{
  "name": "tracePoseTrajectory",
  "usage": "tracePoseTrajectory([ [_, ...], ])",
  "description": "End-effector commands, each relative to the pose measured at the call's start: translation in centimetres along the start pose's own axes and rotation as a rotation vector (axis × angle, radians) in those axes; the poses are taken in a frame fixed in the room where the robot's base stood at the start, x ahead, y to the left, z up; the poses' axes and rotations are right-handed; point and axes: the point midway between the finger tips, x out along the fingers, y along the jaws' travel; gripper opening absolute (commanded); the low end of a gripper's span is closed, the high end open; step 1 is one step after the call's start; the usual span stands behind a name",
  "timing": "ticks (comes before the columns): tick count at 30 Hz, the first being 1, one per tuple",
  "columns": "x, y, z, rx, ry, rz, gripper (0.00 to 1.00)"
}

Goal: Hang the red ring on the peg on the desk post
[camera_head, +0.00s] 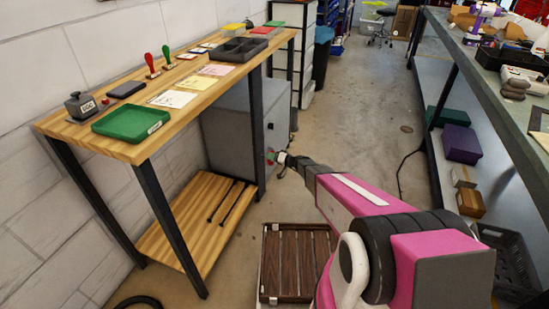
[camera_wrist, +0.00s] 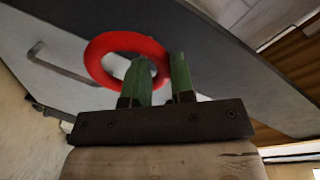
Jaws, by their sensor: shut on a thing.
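The red ring (camera_wrist: 92,62) is held by my gripper (camera_wrist: 158,62) in the wrist view. Its right side lies between the two green fingers, and the rest sticks out to the left. In the wrist view a wide dark band (camera_wrist: 215,60), seemingly the post, runs diagonally behind the ring. I cannot make out the peg in either view. The ring appears apart from the post, but the distance is unclear.
The wooden desk (camera_head: 125,148) holds a green tray (camera_head: 130,122), stamps and papers. A grey cabinet (camera_head: 228,130) stands under it, behind the post. A slatted wooden crate (camera_head: 298,265) lies on the floor below my arm.

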Motion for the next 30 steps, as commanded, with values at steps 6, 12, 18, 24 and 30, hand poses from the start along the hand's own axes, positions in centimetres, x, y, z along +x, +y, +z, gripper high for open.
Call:
tracePoseTrajectory([
  [6, 3.0, 1.4, -0.7, -0.006, -0.003, 0.001, 0.00],
  [12, 3.0, 1.4, -0.6, -0.006, -0.004, 0.001, 0.00],
  [18, 3.0, 1.4, -0.6, -0.006, -0.005, 0.002, 0.42],
  [24, 2.4, 1.4, -0.6, -0.006, -0.004, 0.003, 0.42],
  [30, -0.7, 1.3, -0.5, -0.006, -0.004, 0.006, 0.49],
])
